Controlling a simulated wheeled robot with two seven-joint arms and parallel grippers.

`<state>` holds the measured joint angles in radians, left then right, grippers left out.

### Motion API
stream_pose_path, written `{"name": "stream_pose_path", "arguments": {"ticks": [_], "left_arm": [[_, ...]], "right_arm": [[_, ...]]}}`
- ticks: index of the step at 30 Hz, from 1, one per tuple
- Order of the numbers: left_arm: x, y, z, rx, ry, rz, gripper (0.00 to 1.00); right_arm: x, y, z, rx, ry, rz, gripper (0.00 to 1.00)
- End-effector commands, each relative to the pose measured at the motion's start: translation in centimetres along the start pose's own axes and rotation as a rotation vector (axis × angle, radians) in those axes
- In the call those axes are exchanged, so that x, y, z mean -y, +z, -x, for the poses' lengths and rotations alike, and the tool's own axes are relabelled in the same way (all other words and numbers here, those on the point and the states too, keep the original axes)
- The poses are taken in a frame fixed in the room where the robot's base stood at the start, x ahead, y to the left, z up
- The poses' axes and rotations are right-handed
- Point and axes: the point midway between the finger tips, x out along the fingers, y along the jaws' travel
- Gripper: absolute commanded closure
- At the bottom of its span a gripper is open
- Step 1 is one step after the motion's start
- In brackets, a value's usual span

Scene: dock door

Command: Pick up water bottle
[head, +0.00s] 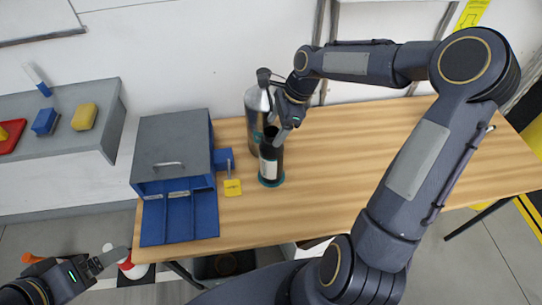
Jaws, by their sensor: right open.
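A silver water bottle (257,103) with a black cap and loop stands upright on the wooden table (380,150). A dark cylinder (270,165) with a pale label and a teal base stands just in front of it. My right gripper (277,128) is open, with its fingers pointing down at the bottle's right side and above the cylinder. It partly hides both, and I cannot tell whether it touches either. My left gripper (108,260) is low at the left, off the table; whether its fingers are apart is unclear.
A grey shelf (75,150) at the left holds blue, yellow and red items. The table's right side is clear.

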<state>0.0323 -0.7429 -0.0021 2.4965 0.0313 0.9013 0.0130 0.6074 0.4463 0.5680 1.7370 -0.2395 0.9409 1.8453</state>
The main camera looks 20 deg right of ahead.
Motion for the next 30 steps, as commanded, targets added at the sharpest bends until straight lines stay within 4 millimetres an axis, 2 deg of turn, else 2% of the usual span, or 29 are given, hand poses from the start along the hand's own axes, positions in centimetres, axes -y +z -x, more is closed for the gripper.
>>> {"name": "stream_pose_path", "arguments": {"ticks": [4, 12, 28, 30], "left_arm": [[-0.1, -0.1, 0.2, 0.0, 0.0, 0.0, 0.1], [-0.1, -0.1, 0.2, 0.0, 0.0, 0.0, 0.1], [-0.1, -0.1, 0.2, 0.0, 0.0, 0.0, 0.1], [-0.1, -0.1, 0.2, 0.0, 0.0, 0.0, 0.1]], "right_arm": [[-0.1, 0.0, -1.7, 0.0, 0.001, 0.001, 0.31], [0.0, 0.0, -2.0, -0.001, -0.002, 0.0, 0.31], [0.0, 0.0, -2.0, -0.001, -0.001, 0.0, 0.99], [0.0, 0.1, -1.9, -0.001, -0.002, 0.0, 1.0]]}}
